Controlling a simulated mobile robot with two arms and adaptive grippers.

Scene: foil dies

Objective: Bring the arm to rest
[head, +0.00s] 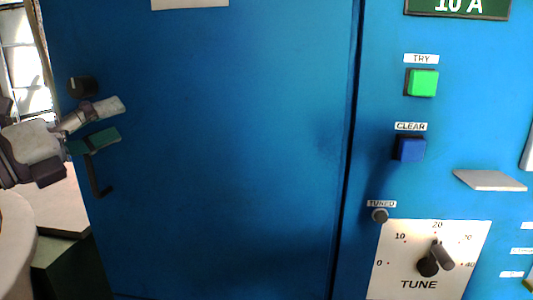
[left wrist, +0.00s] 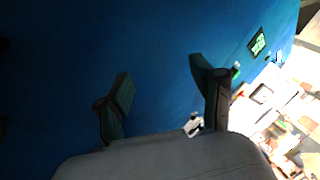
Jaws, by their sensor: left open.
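My left gripper (head: 112,121) is at the left of the head view, in front of the left edge of a blue cabinet door (head: 220,150). Its two fingers are apart with nothing between them. In the left wrist view the open fingers (left wrist: 161,88) stand before a plain blue surface. A dark bent handle (head: 100,180) shows just below the gripper and a black knob (head: 83,86) just above it. I cannot tell whether the gripper touches either. My right gripper is in neither view.
Right of the door, a blue panel carries a green TRY button (head: 423,83), a blue CLEAR button (head: 410,149), a grey TUNED lamp (head: 380,215) and a TUNE dial with a dark knob (head: 428,265). A light ledge (head: 490,180) juts out. The door front is clear.

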